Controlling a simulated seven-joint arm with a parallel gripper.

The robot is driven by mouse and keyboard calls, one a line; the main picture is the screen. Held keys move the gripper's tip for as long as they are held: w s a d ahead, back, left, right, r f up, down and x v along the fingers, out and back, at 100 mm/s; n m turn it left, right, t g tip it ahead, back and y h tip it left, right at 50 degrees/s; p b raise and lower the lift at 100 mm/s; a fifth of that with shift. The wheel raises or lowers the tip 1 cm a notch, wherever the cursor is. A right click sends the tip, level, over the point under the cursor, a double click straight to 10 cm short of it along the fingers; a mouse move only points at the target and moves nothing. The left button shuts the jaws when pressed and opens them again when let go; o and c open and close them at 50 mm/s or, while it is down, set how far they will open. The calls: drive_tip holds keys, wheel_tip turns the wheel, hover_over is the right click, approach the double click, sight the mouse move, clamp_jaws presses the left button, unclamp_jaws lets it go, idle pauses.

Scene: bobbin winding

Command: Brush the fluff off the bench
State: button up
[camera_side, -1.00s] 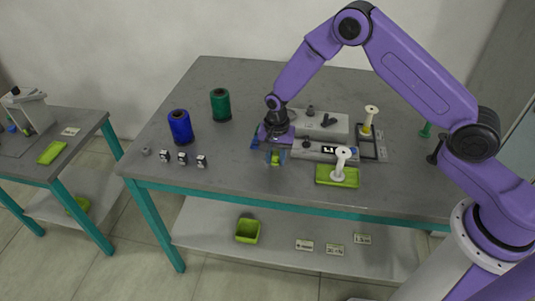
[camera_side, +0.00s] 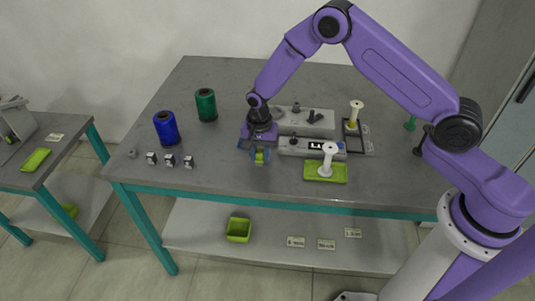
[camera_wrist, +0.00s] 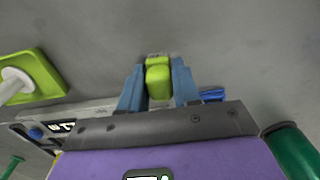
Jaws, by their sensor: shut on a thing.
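My gripper (camera_side: 259,153) is low over the front middle of the grey bench (camera_side: 220,178). Its blue fingers (camera_wrist: 159,88) are shut on a small yellow-green block-like thing, which looks like the brush (camera_wrist: 157,80); the side view also shows it between the fingers (camera_side: 260,159). Its far end is at or just above the bench top; I cannot tell if it touches. I cannot make out any fluff on the bench in either view.
Just right of my gripper are a grey machine (camera_side: 306,121), a labelled block (camera_side: 300,147) and a white bobbin (camera_side: 327,160) on a green tray (camera_side: 339,174). To the left stand blue (camera_side: 166,128) and green (camera_side: 206,105) thread spools and small cubes (camera_side: 170,160).

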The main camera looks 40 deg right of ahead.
sight(248, 161)
drive_tip(key=shift+w+a, duration=1.1)
drive_tip(key=shift+a, duration=0.1)
drive_tip(key=shift+w+a+r, duration=0.1)
drive_tip(key=shift+w+r, duration=0.05)
wheel_tip(248, 161, up, 8)
